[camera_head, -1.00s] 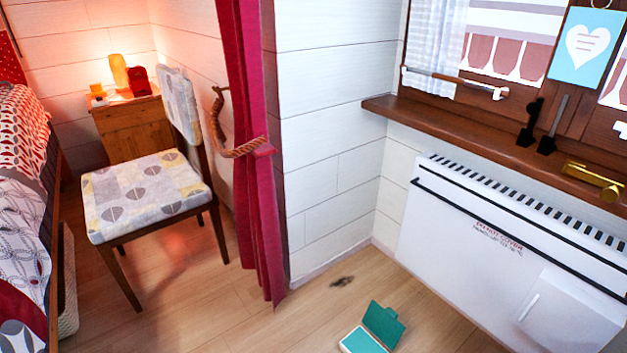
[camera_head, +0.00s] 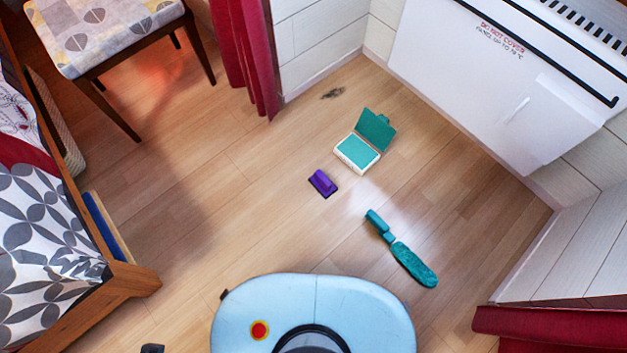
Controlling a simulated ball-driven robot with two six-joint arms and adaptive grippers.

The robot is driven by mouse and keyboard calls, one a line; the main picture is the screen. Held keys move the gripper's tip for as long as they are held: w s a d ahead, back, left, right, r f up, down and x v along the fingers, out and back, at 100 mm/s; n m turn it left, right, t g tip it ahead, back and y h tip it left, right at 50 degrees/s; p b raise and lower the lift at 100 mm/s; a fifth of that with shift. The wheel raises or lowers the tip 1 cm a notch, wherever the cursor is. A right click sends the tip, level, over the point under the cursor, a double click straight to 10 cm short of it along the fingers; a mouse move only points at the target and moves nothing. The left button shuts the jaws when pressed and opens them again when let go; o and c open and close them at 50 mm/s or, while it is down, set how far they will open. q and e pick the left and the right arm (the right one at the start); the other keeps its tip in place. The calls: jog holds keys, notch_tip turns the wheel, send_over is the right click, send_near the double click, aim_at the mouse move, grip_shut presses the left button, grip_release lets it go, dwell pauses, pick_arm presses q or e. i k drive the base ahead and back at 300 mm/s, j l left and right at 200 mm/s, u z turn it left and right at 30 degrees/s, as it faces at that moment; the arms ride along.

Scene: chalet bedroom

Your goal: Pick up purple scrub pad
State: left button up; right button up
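The purple scrub pad (camera_head: 323,183) lies on the wooden floor (camera_head: 225,210) near the middle of the head view. It is a small block with a raised grip along its top. It lies apart from the things around it, in front of my light blue base.
An open teal and white case (camera_head: 358,153) lies just beyond the pad. A teal brush (camera_head: 412,264) lies to its right. A chair (camera_head: 110,35), bed (camera_head: 50,235) and white heater (camera_head: 490,70) border the clear floor.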

aim_at(320, 182)
jog(key=k, duration=1.45)
